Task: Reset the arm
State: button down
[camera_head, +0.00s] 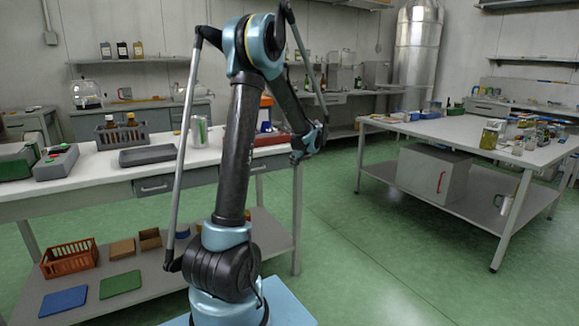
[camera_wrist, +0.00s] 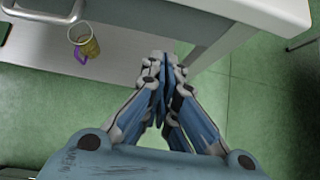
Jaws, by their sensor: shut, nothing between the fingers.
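My arm stands in the middle of the head view, folded, with its forearm sloping down to the right. My gripper shows in the wrist view (camera_wrist: 163,62), its fingers together and nothing between them. It points down beside the white table's edge, over the green floor. In the head view the end of the arm hangs just past the right end of the near table (camera_head: 85,185); the fingers themselves are hard to make out there.
A grey crate with bottles (camera_head: 122,135) and a dark tray (camera_head: 148,155) are on the near table. A second table (camera_head: 470,135) stands right. Green floor (camera_head: 360,240) between is clear.

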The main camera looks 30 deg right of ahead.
jog(key=v, duration=0.7)
jog(key=shift+a, duration=0.1)
